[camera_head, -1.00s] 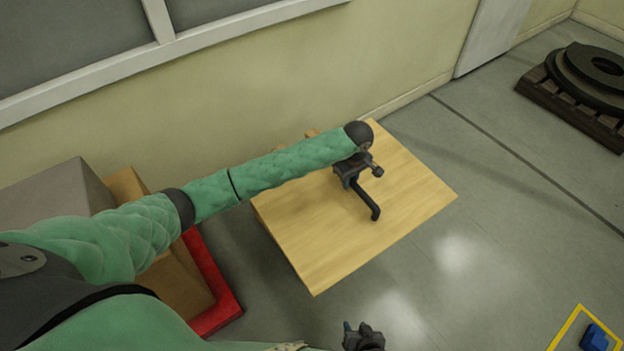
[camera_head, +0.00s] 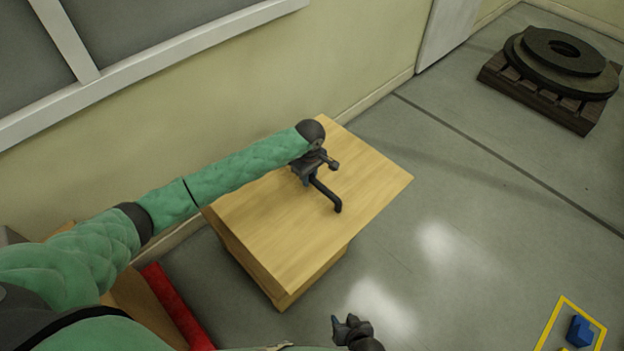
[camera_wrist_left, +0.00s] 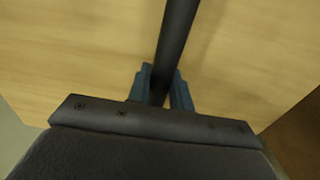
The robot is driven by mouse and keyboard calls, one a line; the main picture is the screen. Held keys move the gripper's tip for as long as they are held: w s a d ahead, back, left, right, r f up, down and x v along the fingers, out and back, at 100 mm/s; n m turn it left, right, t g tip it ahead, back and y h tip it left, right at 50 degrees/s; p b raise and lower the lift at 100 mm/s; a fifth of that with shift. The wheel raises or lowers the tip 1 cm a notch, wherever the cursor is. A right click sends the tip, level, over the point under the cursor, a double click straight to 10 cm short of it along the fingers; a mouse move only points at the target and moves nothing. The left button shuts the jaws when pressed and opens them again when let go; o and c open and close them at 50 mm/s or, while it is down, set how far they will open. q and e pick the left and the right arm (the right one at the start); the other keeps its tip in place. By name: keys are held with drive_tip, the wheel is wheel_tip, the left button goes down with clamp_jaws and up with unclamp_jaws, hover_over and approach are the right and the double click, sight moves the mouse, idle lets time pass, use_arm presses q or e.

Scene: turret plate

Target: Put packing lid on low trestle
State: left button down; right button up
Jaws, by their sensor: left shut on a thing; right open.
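A flat light-wood board with a dark bent handle, which looks like the packing lid (camera_head: 275,245), is in the middle of the head view. A narrower wooden body (camera_head: 320,268) shows under its front edges. I cannot tell whether the two touch. My left gripper (camera_head: 318,170) is shut on the dark handle (camera_head: 332,197). In the left wrist view its blue fingers (camera_wrist_left: 160,92) close on both sides of the dark bar, above pale wood. My right gripper (camera_head: 345,328) is open and empty at the bottom, over the floor. I cannot identify the low trestle for sure.
A red-edged base (camera_head: 175,305) with a brown box (camera_head: 135,300) is at lower left. A slatted pallet (camera_head: 535,98) bears dark discs (camera_head: 562,62) at upper right. A yellow floor outline (camera_head: 563,303) surrounds a blue block (camera_head: 580,330). The floor between is clear.

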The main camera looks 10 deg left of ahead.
sight(287, 182)
use_arm(q)
drive_tip(key=a+f, duration=0.1)
drive_tip(key=a, duration=0.1)
drive_tip(key=a+f, duration=0.2)
drive_tip(key=a, duration=0.1)
drive_tip(key=a+f, duration=0.1)
drive_tip(key=a, duration=0.1)
drive_tip(key=shift+w+a+f, duration=0.25)
drive_tip(key=shift+a, duration=0.15)
drive_tip(key=shift+f+b, duration=0.45)
drive_tip(key=shift+f, duration=1.55)
drive_tip(key=c, duration=1.7)
unclamp_jaws()
drive_tip(key=shift+s+f, duration=0.15)
drive_tip(key=shift+f, duration=0.05)
drive_tip(key=o, duration=0.4)
drive_tip(key=shift+o, duration=0.2)
drive_tip(key=shift+r, duration=0.1)
wheel_tip(287, 182, up, 12)
drive_tip(key=shift+p, duration=0.55)
